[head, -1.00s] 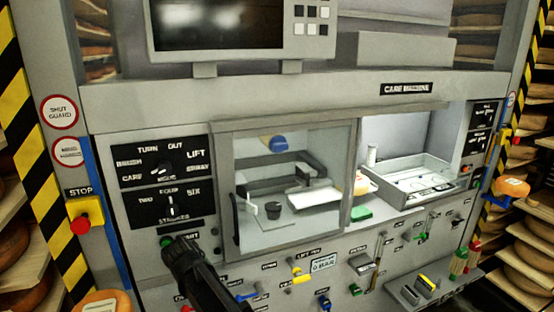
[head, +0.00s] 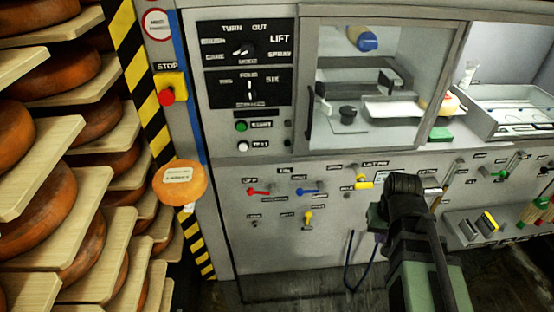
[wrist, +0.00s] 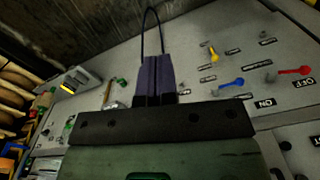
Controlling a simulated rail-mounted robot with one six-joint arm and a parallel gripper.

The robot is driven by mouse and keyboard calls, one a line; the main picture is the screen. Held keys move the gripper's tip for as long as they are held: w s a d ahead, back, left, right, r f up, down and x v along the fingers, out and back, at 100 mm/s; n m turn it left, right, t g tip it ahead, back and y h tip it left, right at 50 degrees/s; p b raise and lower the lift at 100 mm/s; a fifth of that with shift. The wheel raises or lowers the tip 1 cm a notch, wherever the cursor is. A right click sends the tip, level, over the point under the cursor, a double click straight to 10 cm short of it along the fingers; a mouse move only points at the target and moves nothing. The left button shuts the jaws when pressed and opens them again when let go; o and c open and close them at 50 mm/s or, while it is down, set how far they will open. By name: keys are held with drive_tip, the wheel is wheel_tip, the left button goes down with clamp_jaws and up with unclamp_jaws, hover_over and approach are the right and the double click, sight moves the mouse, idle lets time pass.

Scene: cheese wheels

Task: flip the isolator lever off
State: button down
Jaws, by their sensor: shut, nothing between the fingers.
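A red lever (head: 258,191) sits low on the machine's front panel under an OFF label, with an ON label up to its right. Its handle lies about level; the small label beside it is too blurred to read, so I cannot confirm that it is the isolator. The red lever also shows at the right of the wrist view (wrist: 294,72). My gripper (wrist: 157,62) is shut and empty, its dark fingers together. In the head view it is right of the red lever, well apart from it, and its fingers are largely hidden by the wrist.
A blue lever (head: 308,192) and yellow levers (head: 308,216) are close to the red one. A dark cable loop (head: 348,265) hangs near my gripper.

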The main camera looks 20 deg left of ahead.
drive_tip(key=w+a+f+n+y+b, duration=0.15)
drive_tip(key=w+a, duration=0.45)
drive_tip(key=a, duration=0.7)
drive_tip(key=w+a+f+n+t+y+b, duration=0.15)
drive_tip(key=w+a, duration=0.35)
drive_tip(key=a, duration=0.8)
drive_tip(key=w+a+f+n+y+b, duration=0.1)
drive_tip(key=w+a+f+b, duration=0.15)
drive_tip(key=w+a, duration=0.7)
drive_tip(key=s+a+f+b, duration=0.1)
drive_tip(key=a+f+b, duration=0.1)
drive_tip(key=f, duration=0.1)
drive_tip(key=s+a+f+b, duration=0.1)
drive_tip(key=a+f+b, duration=0.1)
drive_tip(key=f+b, duration=0.1)
drive_tip(key=s+a+f+b, duration=0.1)
drive_tip(key=a+f+b, duration=0.2)
drive_tip(key=shift+r, duration=0.1)
